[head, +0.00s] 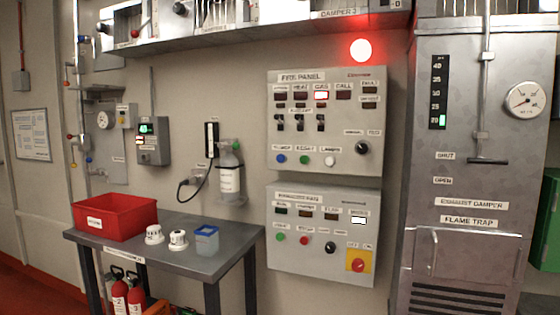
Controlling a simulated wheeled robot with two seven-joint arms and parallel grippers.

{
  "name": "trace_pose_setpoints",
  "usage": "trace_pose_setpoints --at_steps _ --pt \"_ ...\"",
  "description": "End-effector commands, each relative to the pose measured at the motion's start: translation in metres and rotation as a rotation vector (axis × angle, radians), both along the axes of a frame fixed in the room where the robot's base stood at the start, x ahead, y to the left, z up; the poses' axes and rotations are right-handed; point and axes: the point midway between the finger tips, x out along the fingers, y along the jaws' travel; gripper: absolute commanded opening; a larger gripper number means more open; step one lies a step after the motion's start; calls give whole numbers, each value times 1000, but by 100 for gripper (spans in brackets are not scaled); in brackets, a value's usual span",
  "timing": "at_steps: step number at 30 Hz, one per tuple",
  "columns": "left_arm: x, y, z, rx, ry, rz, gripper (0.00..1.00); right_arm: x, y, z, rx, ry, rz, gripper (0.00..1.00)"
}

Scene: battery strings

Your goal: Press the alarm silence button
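The grey fire panel (350,150) is on the wall at the middle of the head view. Along its lower part are a blue button (281,158), a green button (304,160) and a white button (329,161). The small labels above them are too blurred to read surely, so I cannot tell for certain which is alarm silence. The window under the GAS label (321,96) is lit white and red. A red beacon (360,49) glows above the panel. Neither of my grippers is in view.
A metal table (180,258) at left holds a red bin (115,218), two white detectors and a blue container (207,240). A metal cabinet (455,190) stands at right. The wall front looks unobstructed.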

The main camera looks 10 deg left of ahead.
Motion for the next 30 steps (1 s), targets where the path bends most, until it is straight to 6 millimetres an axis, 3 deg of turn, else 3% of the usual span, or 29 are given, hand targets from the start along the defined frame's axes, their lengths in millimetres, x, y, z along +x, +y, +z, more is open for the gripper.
trace_pose_setpoints --at_steps 1,5,30 --pt "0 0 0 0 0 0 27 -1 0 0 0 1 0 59" --pt "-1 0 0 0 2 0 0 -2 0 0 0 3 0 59" --pt "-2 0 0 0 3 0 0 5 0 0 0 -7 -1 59"
